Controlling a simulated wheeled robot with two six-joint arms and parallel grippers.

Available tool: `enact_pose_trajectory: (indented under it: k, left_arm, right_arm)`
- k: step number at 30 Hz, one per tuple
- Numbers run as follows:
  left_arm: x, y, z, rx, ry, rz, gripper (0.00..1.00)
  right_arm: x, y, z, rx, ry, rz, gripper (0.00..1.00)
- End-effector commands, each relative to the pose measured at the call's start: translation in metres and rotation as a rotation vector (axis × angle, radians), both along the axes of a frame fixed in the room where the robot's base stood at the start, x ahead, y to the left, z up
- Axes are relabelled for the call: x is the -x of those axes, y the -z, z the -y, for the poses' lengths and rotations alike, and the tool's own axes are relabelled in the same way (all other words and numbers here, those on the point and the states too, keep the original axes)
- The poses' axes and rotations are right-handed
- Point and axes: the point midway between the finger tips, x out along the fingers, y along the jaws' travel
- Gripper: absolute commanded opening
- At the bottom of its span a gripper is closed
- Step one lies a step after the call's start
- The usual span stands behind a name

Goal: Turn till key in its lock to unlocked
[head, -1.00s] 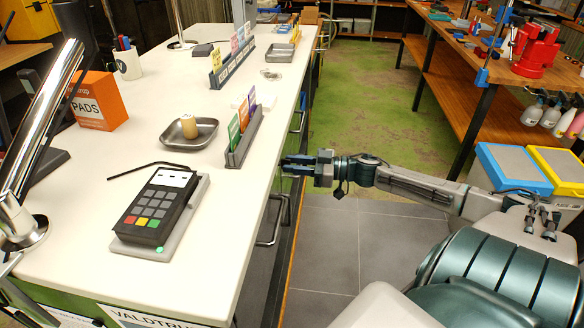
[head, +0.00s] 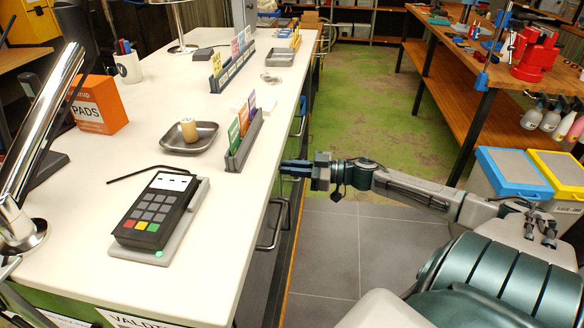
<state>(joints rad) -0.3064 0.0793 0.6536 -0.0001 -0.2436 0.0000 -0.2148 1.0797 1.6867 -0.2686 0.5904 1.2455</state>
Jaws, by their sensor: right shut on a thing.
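My right gripper (head: 296,168) is at the aisle-side front of the white counter (head: 222,262), just beyond its edge, with its fingers pointing left at the counter's face. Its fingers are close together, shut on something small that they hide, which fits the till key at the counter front. The key, its lock and how far the key is turned cannot be made out from here. My left gripper is not in view.
A card terminal (head: 155,211), a metal dish with a cork-coloured piece (head: 189,130) and a card rack (head: 243,142) stand on the counter. Handles (head: 272,226) stick out from its front. Blue-lidded (head: 514,168) and yellow-lidded bins stand at right. The floor between is clear.

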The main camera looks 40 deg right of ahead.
Motion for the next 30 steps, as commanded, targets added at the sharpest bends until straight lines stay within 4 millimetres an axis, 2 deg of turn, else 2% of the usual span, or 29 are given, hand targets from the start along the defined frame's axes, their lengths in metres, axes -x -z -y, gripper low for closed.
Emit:
enact_pose_trajectory:
  k: [8, 30]
  left_arm:
    - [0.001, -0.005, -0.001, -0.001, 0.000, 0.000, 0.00]
    - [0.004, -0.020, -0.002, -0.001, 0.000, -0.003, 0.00]
  right_arm:
    - [0.001, 0.000, 0.000, 0.129, 0.000, 0.102, 0.00]
    - [0.002, 0.001, -0.002, 0.671, 0.000, 0.536, 0.00]
